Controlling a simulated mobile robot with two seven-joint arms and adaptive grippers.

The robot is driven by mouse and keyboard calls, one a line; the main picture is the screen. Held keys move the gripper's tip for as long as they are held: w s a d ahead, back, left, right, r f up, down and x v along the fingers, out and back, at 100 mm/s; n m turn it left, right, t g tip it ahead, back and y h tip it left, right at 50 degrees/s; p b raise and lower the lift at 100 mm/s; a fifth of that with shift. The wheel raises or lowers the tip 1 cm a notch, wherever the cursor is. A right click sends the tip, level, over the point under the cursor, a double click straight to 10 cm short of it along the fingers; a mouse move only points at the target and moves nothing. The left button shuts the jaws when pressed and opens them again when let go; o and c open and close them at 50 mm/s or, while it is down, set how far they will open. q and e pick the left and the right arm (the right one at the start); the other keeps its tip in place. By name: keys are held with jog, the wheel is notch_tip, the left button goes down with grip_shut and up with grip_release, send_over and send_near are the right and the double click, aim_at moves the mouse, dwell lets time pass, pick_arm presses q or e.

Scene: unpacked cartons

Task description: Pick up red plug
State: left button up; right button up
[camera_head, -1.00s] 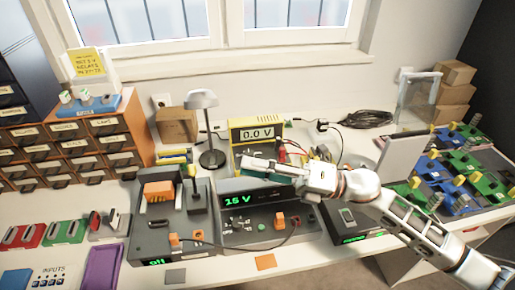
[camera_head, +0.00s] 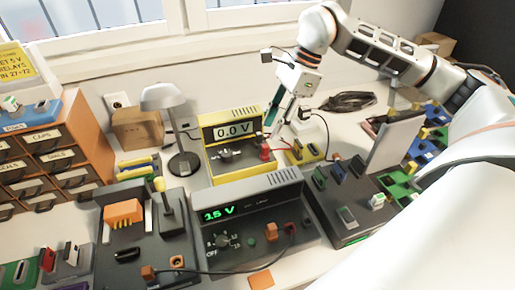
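A small red plug (camera_head: 265,149) stands at the right front of the yellow meter (camera_head: 232,133), which reads 0.0 V. My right gripper (camera_head: 278,124) points down just above and slightly right of the red plug, behind the front equipment. Its teal-padded fingers look parted, with nothing seen between them. It looks apart from the plug, though the depth gap is hard to judge. My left gripper is out of view.
A grey power supply (camera_head: 250,207) showing 15 V stands in front of the meter. A yellow block (camera_head: 305,152) with dark plugs sits to the right. A grey lamp (camera_head: 170,105) stands left, and a dark box (camera_head: 352,205) is at front right.

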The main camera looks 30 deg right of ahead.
aim_at(265, 145)
jog(key=x, duration=0.4)
jog(key=s+x, duration=0.1)
jog(key=x, duration=0.1)
jog(key=shift+a+f, duration=0.1)
jog(key=shift+a, duration=0.15)
jog(key=shift+w+a+f, duration=0.1)
jog(key=shift+w+f, duration=0.05)
jog(key=shift+f, duration=0.15)
jog(key=c, duration=0.9)
